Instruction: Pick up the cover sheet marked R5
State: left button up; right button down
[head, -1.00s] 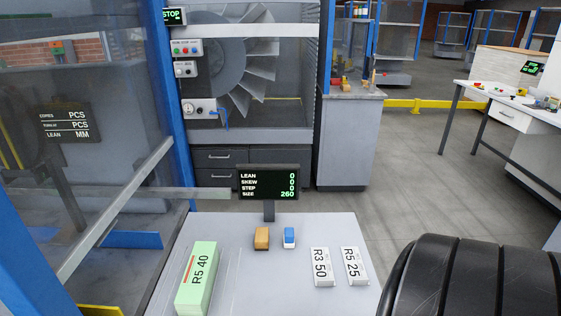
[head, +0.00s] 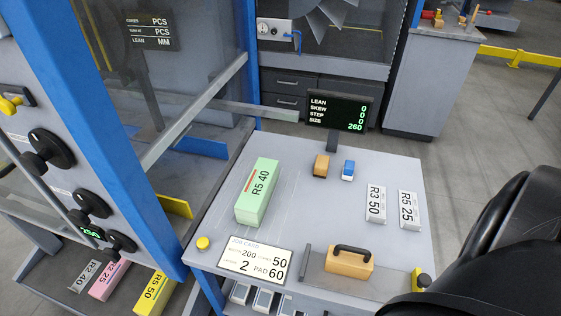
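No separate loose sheet is clearly seen; several items carry R5 marks. A green block marked R5 40 (head: 257,192) lies on the left of the grey table (head: 310,225). A yellow block that seems marked R5 50 (head: 155,293) lies low at the bottom left, partly cut off. Neither gripper shows. A black rounded form covers the lower right, with no fingers visible.
A tan block with a black handle (head: 348,263), a job card (head: 254,259), and orange (head: 321,165) and blue (head: 348,170) blocks are on the table. A display (head: 338,111) stands at its back. A blue-framed machine (head: 90,120) borders the left. The table's middle is clear.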

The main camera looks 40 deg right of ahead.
aim_at(408, 203)
jog(key=z, duration=2.2)
